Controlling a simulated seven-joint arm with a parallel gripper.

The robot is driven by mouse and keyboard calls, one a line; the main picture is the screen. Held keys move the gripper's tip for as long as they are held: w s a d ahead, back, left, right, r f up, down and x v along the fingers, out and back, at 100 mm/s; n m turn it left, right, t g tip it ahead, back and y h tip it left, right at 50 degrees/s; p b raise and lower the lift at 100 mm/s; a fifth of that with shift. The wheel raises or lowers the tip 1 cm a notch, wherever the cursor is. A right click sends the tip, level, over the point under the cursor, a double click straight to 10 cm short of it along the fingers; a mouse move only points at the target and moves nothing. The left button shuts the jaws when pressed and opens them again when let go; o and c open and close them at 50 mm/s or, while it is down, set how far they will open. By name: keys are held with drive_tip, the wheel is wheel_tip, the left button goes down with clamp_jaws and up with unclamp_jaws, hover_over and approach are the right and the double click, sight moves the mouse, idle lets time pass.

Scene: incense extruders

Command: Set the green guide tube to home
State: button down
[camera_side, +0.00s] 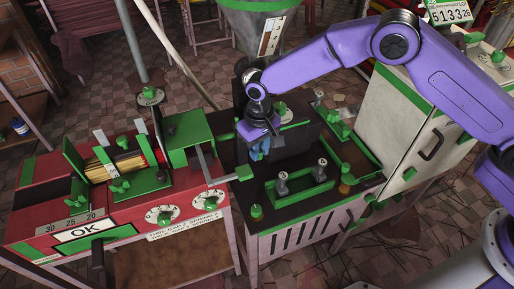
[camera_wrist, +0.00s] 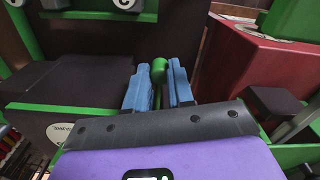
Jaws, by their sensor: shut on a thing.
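My gripper (camera_side: 260,150), with blue fingers, points down over the dark top of the middle machine in the side view. In the wrist view my gripper (camera_wrist: 159,78) has its two blue fingers close together, one on each side of a green round-ended piece (camera_wrist: 159,68). It is shut on this piece. No home mark is readable.
The red machine (camera_side: 60,225) with an "OK" plate (camera_side: 86,233) stands at left. A green-tipped lever (camera_side: 244,173) reaches toward the middle machine. Green rails (camera_side: 300,193) with upright knobs stand right of my gripper. A white cabinet (camera_side: 400,125) is at right, a hopper (camera_side: 262,25) behind.

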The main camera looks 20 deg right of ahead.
drive_tip(key=shift+d, duration=0.85)
drive_tip(key=c, duration=1)
unclamp_jaws()
drive_tip(key=shift+d, duration=0.1)
drive_tip(key=shift+r, duration=0.1)
wheel_tip(320, 180, up, 17)
drive_tip(key=shift+r, duration=0.15)
